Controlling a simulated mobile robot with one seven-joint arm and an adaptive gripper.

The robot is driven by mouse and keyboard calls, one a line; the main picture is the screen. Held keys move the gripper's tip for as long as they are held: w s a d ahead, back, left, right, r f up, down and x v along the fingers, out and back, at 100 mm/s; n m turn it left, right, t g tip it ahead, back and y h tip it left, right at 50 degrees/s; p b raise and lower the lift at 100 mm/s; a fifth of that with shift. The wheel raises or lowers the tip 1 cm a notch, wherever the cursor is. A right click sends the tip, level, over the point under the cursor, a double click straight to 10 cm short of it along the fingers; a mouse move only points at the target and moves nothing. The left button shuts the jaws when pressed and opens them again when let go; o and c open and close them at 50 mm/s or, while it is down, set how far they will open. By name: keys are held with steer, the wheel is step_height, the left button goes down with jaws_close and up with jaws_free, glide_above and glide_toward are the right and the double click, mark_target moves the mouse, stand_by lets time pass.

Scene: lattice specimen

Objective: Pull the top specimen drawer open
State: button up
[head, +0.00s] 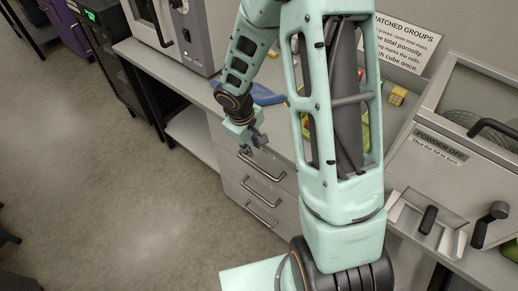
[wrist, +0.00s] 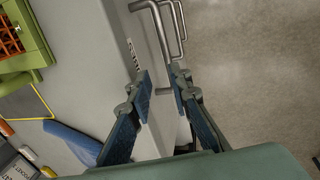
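The specimen drawers are a grey stack under the bench, with the top drawer's bar handle (head: 264,168) uppermost. The drawer fronts look flush, so the top drawer appears shut. My gripper (head: 256,143) is by the upper left end of that handle. In the wrist view my gripper (wrist: 161,84) is open, with its two dark fingers apart. The top handle (wrist: 160,30) runs down from the upper edge, and its near end lies in line with the gap between the fingertips. I see no clear contact. The drawer front is partly hidden by the fingers.
Two lower handles (head: 262,192) (head: 261,214) sit beneath. The bench top (head: 190,90) carries a grey instrument (head: 190,35), a blue item (head: 266,95) and, at right, a metal unit (head: 440,150) with black handles. The floor (head: 130,190) before the drawers is clear.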

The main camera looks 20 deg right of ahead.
mark_target(257, 167)
steer(key=x, duration=0.4)
steer(key=b+x, duration=0.1)
steer(key=x, duration=0.6)
steer(key=shift+s+a+f, duration=0.2)
steer(key=shift+s+f, duration=0.15)
steer(key=shift+f, duration=0.1)
jaws_close()
